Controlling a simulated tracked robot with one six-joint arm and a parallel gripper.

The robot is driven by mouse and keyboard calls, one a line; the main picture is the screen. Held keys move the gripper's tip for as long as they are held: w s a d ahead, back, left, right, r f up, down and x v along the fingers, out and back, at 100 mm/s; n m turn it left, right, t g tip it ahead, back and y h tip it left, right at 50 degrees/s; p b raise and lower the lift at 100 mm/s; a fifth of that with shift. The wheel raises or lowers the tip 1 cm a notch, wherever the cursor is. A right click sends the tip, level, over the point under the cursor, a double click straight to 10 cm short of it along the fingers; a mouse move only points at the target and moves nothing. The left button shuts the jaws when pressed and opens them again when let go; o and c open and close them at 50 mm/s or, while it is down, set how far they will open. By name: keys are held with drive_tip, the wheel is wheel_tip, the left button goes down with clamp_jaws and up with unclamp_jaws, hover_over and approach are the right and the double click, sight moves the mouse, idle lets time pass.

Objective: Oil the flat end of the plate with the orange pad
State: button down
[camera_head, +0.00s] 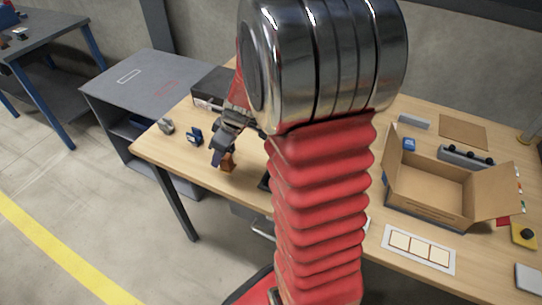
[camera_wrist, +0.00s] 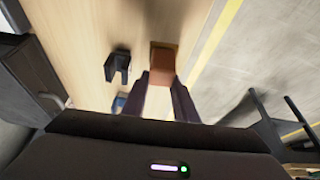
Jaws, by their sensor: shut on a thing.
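My gripper (camera_head: 217,154) is low over the left part of the wooden table, near its front edge. It is shut on the orange-brown pad (camera_head: 228,162), a small block at the fingertips. In the wrist view the pad (camera_wrist: 162,62) shows beyond the two dark fingers of my gripper (camera_wrist: 160,88). I cannot tell whether the pad touches the table. A dark forked piece (camera_wrist: 118,66) stands beside the pad in the wrist view, apart from it. I cannot make out which piece is the plate.
A blue piece (camera_head: 195,136) and a grey piece (camera_head: 166,126) are on the table left of my gripper. A dark box (camera_head: 213,86) is behind. An open cardboard box (camera_head: 427,213) and a white card (camera_head: 418,249) are at right. My arm hides the table's middle.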

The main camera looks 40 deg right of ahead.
drive_tip(key=w+a+m+h, duration=0.2)
drive_tip(key=w+a+m, duration=0.3)
drive_tip(key=a, duration=0.7)
drive_tip(key=shift+w+a+t, duration=0.3)
drive_tip(key=shift+w, duration=0.7)
drive_tip(key=shift+s, duration=0.1)
